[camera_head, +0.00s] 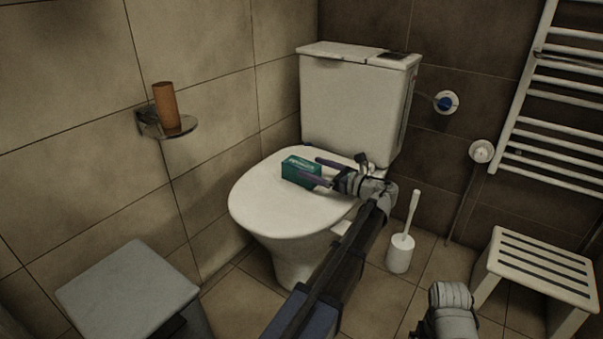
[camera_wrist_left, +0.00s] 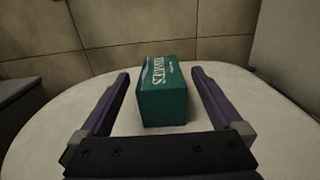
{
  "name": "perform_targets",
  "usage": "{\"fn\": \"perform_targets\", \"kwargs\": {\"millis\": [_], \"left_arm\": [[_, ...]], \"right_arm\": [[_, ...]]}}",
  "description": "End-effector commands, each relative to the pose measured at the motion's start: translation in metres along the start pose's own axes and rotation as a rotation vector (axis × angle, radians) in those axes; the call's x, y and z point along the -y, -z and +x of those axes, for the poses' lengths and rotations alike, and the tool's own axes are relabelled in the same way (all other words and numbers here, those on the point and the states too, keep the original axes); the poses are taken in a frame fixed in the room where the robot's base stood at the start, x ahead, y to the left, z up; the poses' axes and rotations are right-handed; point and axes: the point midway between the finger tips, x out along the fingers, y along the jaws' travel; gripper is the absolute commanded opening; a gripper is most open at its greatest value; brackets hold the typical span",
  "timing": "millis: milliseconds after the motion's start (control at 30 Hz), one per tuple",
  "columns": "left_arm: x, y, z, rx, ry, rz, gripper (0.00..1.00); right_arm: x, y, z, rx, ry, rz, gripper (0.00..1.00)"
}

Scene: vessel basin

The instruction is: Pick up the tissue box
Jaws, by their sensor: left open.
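The tissue box (camera_head: 300,172) is a small green box lying on the closed white toilet lid (camera_head: 262,205). In the left wrist view the tissue box (camera_wrist_left: 163,97) shows white lettering on its top and sits between my fingers, with a gap on each side. My left gripper (camera_head: 322,171) is open, with one finger on either side of the near part of the box. It also shows in the left wrist view (camera_wrist_left: 160,88). Part of my right arm shows at the bottom of the head view, but its fingers are not visible.
The toilet tank (camera_head: 350,100) rises behind the lid. A brown cup (camera_head: 165,105) stands on a wall shelf at the left. A grey bin lid (camera_head: 128,290), a toilet brush (camera_head: 400,255) and a slatted stool (camera_head: 540,265) stand around the toilet.

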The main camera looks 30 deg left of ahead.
Motion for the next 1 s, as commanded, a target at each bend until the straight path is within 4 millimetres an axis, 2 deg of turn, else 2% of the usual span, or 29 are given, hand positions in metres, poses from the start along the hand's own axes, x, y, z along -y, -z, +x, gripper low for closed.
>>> {"fn": "perform_targets", "kwargs": {"millis": [167, 400, 667, 1000], "left_arm": [[0.0, 0.002, 0.015, 0.0, -0.004, 0.0, 1.0], [0.001, 0.003, 0.048, 0.0, -0.002, 0.0, 1.0], [0.001, 0.003, 0.052, 0.0, -0.001, 0.0, 0.99], [0.001, 0.003, 0.051, 0.0, -0.001, 0.0, 0.61]], "right_arm": [[0.0, 0.0, 0.002, 0.0, 0.0, 0.0, 1.0], [0.0, 0.0, 0.003, 0.0, 0.0, 0.0, 1.0], [0.0, 0.0, 0.003, 0.0, 0.0, 0.0, 1.0], [0.0, 0.0, 0.003, 0.0, 0.0, 0.0, 1.0]]}}
